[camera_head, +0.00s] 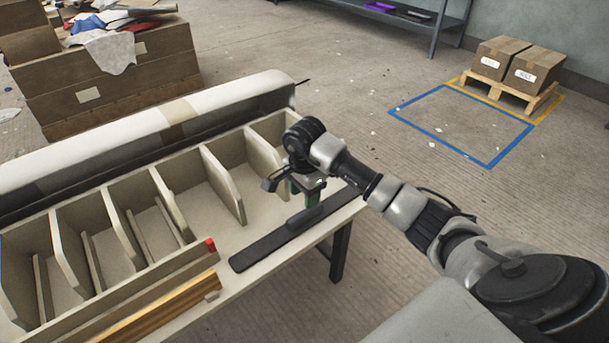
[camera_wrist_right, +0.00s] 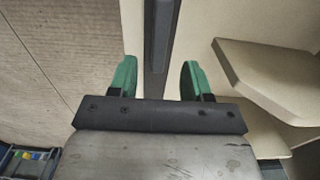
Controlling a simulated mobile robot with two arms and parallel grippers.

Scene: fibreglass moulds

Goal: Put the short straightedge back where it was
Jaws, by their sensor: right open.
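A black straightedge (camera_head: 262,252) with a raised grip along its top lies flat on the pale bench, near its front edge. It also shows in the right wrist view (camera_wrist_right: 160,35), running between the two green fingers. My right gripper (camera_head: 303,194) is above the far part of the straightedge, with its fingers pointing down. In the right wrist view, my right gripper (camera_wrist_right: 158,75) is open and empty, with one finger on each side of the bar. The finger tips' height above the bar is hard to tell. My left gripper is not in view.
An upright divider rack (camera_head: 222,185) with several slots stands behind the straightedge. A long white roll (camera_head: 130,130) lies behind the rack. Open floor lies right of the bench.

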